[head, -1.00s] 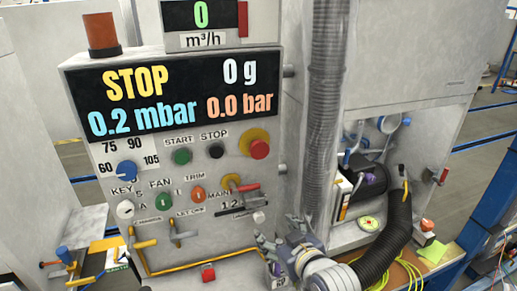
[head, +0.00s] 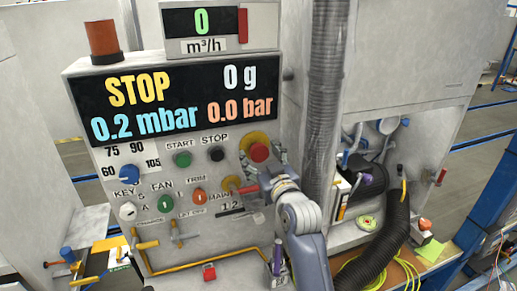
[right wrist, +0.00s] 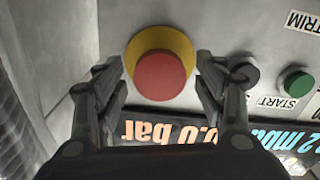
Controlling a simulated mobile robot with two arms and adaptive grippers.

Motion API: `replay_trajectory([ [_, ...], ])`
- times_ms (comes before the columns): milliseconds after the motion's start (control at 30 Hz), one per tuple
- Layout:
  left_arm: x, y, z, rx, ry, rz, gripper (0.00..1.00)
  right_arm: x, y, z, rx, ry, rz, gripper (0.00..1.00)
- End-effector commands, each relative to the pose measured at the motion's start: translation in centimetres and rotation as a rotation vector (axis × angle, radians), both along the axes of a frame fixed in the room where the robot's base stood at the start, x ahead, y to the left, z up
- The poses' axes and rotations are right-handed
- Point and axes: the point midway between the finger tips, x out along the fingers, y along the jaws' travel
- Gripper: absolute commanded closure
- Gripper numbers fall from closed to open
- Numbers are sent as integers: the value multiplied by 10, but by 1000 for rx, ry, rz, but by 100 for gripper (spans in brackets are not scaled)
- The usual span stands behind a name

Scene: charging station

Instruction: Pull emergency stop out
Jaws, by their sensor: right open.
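The emergency stop is a red mushroom button (head: 259,152) on a yellow round base (head: 250,141), at the right side of the grey control panel below the display. In the right wrist view the red button (right wrist: 160,76) sits between and just ahead of the two fingers of my right gripper (right wrist: 160,88). The fingers are open, one on each side, with gaps to the button. In the head view my right gripper (head: 264,168) is at the panel just below the button, partly hidden by its own wrist. My left gripper is not in view.
A black stop button (head: 216,154) and a green start button (head: 182,159) are left of the emergency stop. A red-handled lever (head: 245,189) lies just below. A grey ribbed hose (head: 325,110) runs vertically close on the right.

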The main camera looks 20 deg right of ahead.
Motion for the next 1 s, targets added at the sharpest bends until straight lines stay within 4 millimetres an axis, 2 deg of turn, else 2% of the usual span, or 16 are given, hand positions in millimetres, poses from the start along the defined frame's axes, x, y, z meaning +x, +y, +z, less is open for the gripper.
replay_trajectory([
  [200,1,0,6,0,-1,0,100,18,1,1,2,1,0,36],
  [567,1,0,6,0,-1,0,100,22,1,-1,2,1,0,36],
  [667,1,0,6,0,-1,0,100,22,1,-1,2,1,0,54],
  [867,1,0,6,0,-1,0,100,22,1,-1,1,1,0,99],
  [1000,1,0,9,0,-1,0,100,20,0,0,-1,2,0,100],
])
